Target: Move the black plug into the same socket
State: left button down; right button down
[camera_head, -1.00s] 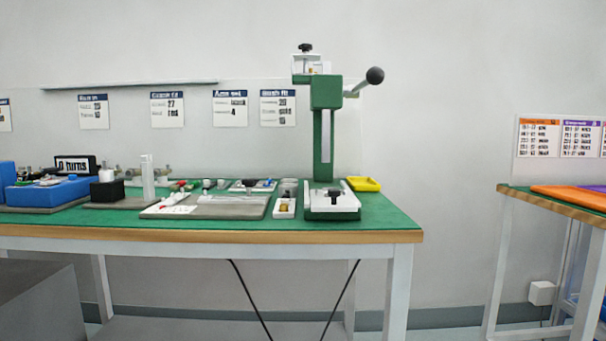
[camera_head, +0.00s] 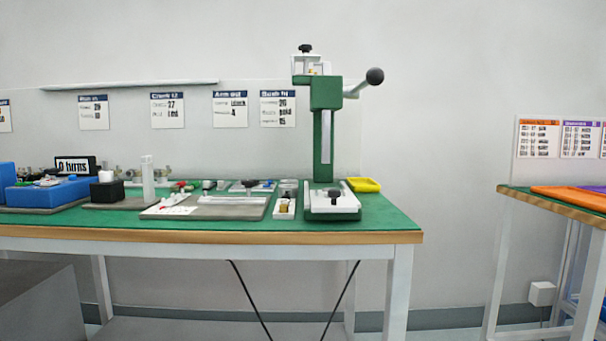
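I cannot tell for sure which item is the black plug or which is its socket; the parts are small from here. A black knob-like piece (camera_head: 335,198) sits on the white bed of the green press. A small dark piece (camera_head: 249,184) is on a light tray at the back middle of the bench. A black block (camera_head: 106,191) with a white piece on top stands on a grey plate at the left. Neither of my grippers is in view.
A green-topped bench (camera_head: 385,215) carries the parts. A tall green press (camera_head: 323,130) with a lever stands at its right. A yellow tray (camera_head: 363,185) lies behind it. A grey plate (camera_head: 240,210) lies in front. Another table (camera_head: 560,202) stands far right, across a gap.

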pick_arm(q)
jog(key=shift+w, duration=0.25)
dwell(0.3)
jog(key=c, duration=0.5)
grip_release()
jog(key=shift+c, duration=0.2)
